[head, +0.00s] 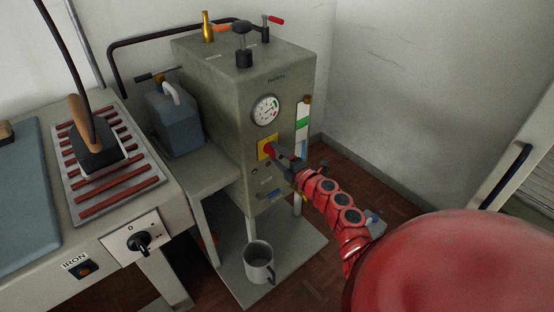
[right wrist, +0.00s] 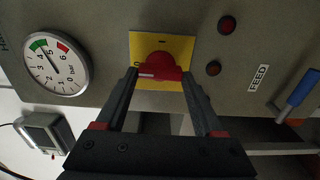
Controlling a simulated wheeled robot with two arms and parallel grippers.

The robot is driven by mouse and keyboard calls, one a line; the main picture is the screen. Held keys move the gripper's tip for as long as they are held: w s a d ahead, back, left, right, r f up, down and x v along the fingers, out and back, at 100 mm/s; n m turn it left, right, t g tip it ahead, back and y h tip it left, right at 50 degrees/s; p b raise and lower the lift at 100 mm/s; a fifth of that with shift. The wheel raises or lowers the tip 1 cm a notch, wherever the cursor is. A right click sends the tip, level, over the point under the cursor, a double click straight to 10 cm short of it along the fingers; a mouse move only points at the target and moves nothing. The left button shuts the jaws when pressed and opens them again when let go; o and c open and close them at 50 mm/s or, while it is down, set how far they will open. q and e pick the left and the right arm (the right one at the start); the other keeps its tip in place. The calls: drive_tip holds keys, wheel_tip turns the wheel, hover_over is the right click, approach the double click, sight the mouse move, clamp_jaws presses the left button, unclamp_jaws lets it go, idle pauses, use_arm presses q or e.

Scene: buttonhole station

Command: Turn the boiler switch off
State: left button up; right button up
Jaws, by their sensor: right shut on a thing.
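The boiler (head: 228,120) is a grey-green box on a stand, with a round gauge on its front. Its switch is a red rotary knob (right wrist: 160,66) on a yellow plate (right wrist: 174,42); the plate also shows in the head view (head: 264,153). In the right wrist view an "I" stands above the knob and a "0" at its left. A white mark lies on the knob's left part, towards the "0". My right gripper (right wrist: 160,78) is shut on the knob, one finger at each side. In the head view it partly hides the knob. My left gripper is out of view.
A gauge (right wrist: 57,66) and two round indicators sit near the switch. An iron (head: 97,150) rests on a barred rack at left, with the iron's own switch (head: 85,269) below. A blue jug (head: 175,122) stands beside the boiler, and a grey mug (head: 258,263) on the low shelf.

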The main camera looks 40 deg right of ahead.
drive_tip(key=shift+n, duration=0.3)
drive_tip(key=o, duration=1.4)
drive_tip(key=s, duration=0.5)
drive_tip(key=s+d+p, duration=0.1)
drive_tip(key=s, duration=1.1)
drive_tip(key=shift+s+d, duration=0.15)
